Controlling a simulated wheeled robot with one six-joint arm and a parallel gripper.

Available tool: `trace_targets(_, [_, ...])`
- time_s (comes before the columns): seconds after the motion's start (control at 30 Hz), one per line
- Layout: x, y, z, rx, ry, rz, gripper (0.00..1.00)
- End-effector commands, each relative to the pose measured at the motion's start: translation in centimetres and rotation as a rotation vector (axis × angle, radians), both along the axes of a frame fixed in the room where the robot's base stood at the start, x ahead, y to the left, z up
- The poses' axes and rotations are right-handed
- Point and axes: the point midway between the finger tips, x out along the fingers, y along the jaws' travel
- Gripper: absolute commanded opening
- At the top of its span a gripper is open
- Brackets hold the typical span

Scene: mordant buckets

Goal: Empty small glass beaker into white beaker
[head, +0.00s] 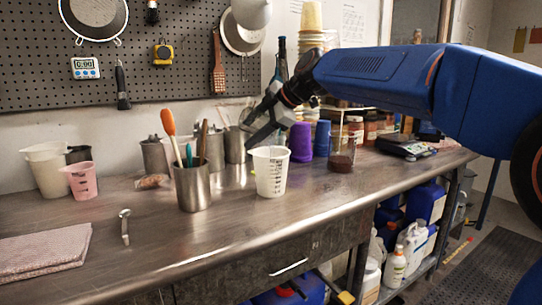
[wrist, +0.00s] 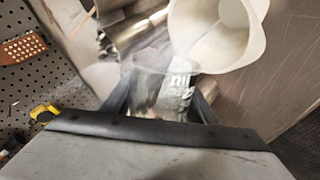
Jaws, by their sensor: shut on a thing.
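The white beaker (head: 270,172), with dark graduation marks, stands upright on the metal bench near its front edge. My gripper (head: 262,118) is just above and behind it, tilted. In the wrist view my gripper (wrist: 160,104) is shut on the small glass beaker (wrist: 164,88), clear with white markings. The glass beaker's far end overlaps the rim of the white beaker (wrist: 247,52) in that view; I cannot tell whether they touch. A pale streak shows at the white beaker's mouth, but I cannot tell if it is liquid. The glass beaker is hard to make out in the head view.
A steel cup (head: 193,188) with tools stands close left of the white beaker. More steel cups (head: 236,146) stand behind. A purple cup (head: 301,142) and a jar with dark red contents (head: 341,152) stand to the right.

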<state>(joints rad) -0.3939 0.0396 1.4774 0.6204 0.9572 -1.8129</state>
Motion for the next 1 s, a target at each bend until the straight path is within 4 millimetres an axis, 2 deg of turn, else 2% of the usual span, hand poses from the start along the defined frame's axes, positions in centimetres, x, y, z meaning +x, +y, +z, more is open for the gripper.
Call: trace_targets(1.0, [0.24,-0.33,-0.74,0.09,0.067,0.0,0.28])
